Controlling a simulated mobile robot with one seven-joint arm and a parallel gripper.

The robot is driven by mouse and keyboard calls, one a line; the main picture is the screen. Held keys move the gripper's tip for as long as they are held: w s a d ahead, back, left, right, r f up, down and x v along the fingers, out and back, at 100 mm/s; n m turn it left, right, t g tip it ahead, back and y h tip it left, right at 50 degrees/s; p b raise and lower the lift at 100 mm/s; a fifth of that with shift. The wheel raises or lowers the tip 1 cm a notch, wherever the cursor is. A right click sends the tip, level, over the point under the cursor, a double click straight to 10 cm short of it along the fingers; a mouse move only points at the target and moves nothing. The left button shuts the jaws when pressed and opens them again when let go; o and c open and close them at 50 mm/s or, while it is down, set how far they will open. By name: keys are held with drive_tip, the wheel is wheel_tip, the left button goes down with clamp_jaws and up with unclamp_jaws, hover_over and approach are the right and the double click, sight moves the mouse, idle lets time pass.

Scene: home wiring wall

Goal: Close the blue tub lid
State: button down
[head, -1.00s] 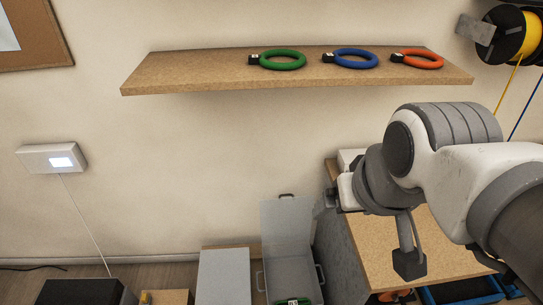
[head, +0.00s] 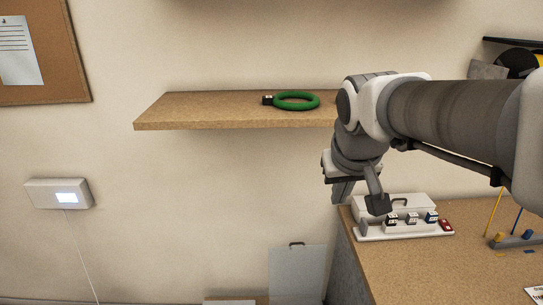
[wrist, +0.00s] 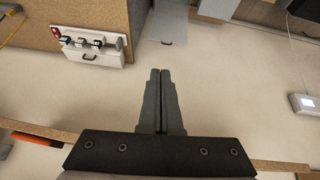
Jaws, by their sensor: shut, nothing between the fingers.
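A grey lid (head: 297,274) with a dark handle at its top edge stands upright against the wall, low in the head view. It also shows beyond my fingers in the wrist view (wrist: 166,26). The tub below it is cut off in the head view, and no blue marking shows, so I cannot tell whether it is the blue tub. A second, flat grey lid (head: 229,302) lies to its left, mostly cut off. My gripper (head: 341,191) hangs in the air above and right of the upright lid, apart from it. Its fingers are together and empty in the wrist view (wrist: 160,75).
A wooden shelf (head: 220,108) with a green ring (head: 297,101) juts out near my arm, which hides its right part. A wooden bench (head: 420,270) stands at right with a white box (head: 395,207) and a connector strip (head: 405,231).

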drive_tip(key=w+a+f+b, duration=0.1)
drive_tip(key=w+f+b, duration=0.3)
drive_tip(key=w+f, duration=0.6)
drive_tip(key=w+f+b, duration=0.4)
drive_tip(key=w+f, duration=0.3)
drive_tip(key=w, duration=0.7)
drive_tip(key=shift+g+y, duration=0.3)
drive_tip(key=shift+y, duration=0.1)
drive_tip(key=w+b+x, duration=0.1)
drive_tip(key=b+x, duration=0.1)
drive_tip(key=x, duration=1)
drive_tip(key=w+d+r+b+x, duration=0.1)
drive_tip(key=b+x, duration=0.2)
drive_tip(key=x, duration=1)
drive_tip(key=w+b+x, duration=0.1)
drive_tip(key=b+x, duration=0.1)
drive_tip(key=x, duration=1)
drive_tip(key=shift+w+d+f, duration=0.15)
drive_tip(key=shift+f, duration=0.05)
drive_tip(key=shift+s+f+b, duration=0.1)
drive_tip(key=shift+s+b, duration=0.6)
drive_tip(key=shift+s, duration=1.3)
drive_tip(key=shift+s, duration=0.15)
